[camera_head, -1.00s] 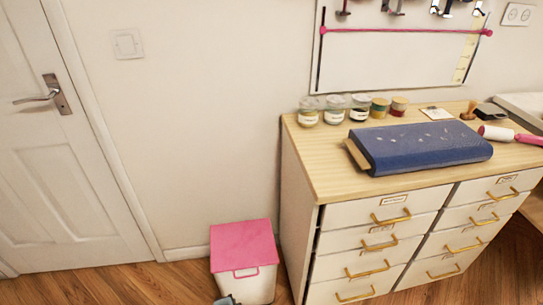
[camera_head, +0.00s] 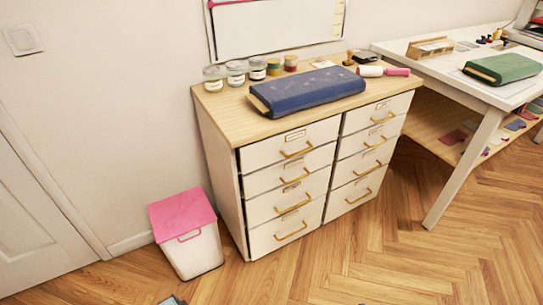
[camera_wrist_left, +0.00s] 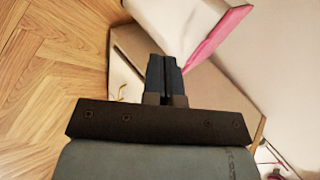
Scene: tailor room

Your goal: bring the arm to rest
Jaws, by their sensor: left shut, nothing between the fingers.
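My left gripper (camera_wrist_left: 163,78) shows in the left wrist view, with its two dark fingers together and nothing between them. It is over the floor side of the room, with the pink edge of the bin lid (camera_wrist_left: 218,38) beyond the fingertips. I cannot tell the exact gap to the bin. My right gripper is not in view.
A white bin (camera_head: 191,252) with a pink lid stands left of a drawer cabinet (camera_head: 222,188). A blue fabric bolt (camera_head: 305,88), jars and a roller lie on the cabinet. A white table (camera_head: 478,88) stands at right. The wooden floor (camera_head: 400,255) in front is clear.

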